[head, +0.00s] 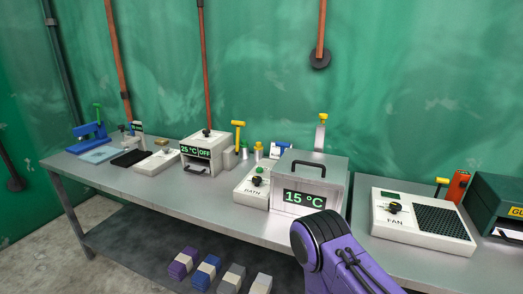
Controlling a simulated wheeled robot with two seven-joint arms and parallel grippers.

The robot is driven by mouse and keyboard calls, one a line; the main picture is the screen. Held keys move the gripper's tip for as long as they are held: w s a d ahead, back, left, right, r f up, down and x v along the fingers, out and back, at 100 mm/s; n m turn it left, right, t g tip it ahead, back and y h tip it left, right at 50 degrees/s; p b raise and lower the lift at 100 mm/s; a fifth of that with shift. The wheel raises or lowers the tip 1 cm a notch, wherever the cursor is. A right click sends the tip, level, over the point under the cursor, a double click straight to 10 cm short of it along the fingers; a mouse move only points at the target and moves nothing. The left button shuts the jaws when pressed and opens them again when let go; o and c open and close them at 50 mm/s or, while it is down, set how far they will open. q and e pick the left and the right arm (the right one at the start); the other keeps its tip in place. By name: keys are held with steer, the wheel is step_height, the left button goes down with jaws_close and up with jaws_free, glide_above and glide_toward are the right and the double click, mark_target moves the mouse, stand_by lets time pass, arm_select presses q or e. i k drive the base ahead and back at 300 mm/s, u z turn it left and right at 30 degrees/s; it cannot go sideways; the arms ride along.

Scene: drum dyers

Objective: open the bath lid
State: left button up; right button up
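The bath (271,192) is a grey metal box on the bench, right of the middle, with a "15 °C" display (304,199) on its front. Its lid (325,161) lies flat on top and looks closed. A dark handle (309,164) stands up from the lid. A purple link of my arm rises in front of the bath's lower right; no gripper fingers show.
Left on the bench (150,190) is a white "25 °C OFF" unit (203,152). Right are a FAN box (420,216) and a dark green box (497,205). A yellow-topped lever (321,132) stands behind the bath. Several coloured blocks (205,272) sit below.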

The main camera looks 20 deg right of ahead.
mark_target(325, 170)
steer(key=z, duration=1.2)
